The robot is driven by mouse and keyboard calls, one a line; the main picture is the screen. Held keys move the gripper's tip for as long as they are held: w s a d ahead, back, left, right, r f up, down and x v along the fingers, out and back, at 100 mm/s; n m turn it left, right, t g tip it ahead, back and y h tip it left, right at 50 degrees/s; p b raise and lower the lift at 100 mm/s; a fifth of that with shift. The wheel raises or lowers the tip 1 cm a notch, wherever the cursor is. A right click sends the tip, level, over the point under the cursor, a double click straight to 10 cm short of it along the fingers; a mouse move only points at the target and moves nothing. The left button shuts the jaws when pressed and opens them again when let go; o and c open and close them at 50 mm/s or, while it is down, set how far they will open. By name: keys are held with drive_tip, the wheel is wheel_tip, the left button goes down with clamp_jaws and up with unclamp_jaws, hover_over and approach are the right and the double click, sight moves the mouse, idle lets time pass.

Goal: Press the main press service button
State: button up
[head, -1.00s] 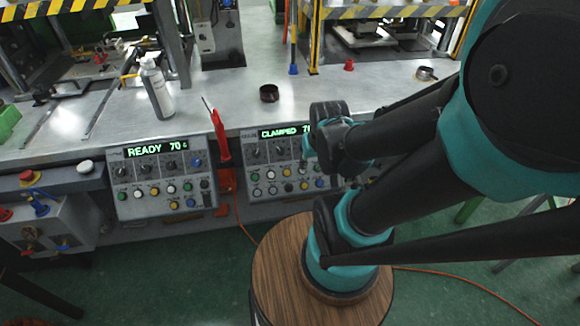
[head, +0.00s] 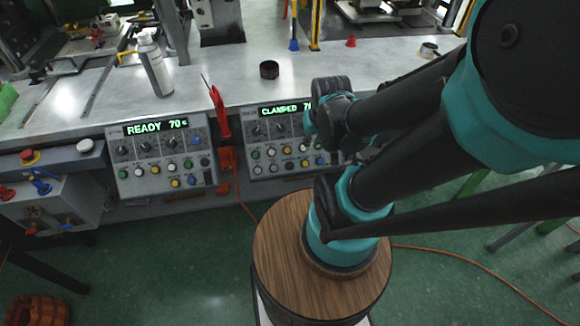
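Two grey control panels are set in the front of the metal bench. The left panel (head: 163,152) has a green display reading "READY 70". The right panel (head: 281,141) has a green display that seems to read "CLAMPED 70", its right part hidden by my arm. Each has dark knobs above rows of small coloured buttons. The button labels are too small to read, so I cannot tell which is the main press service button. The dark end of my arm overlaps the right panel in the picture. My gripper's fingers cannot be made out, nor any contact with a button.
A spray bottle (head: 154,66) and dark ring (head: 269,69) stand on the bench. A control box (head: 60,205) is at left, a wooden bucket (head: 37,310) below. An orange cable crosses the green floor.

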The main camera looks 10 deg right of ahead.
clamp_jaws()
idle(1.2)
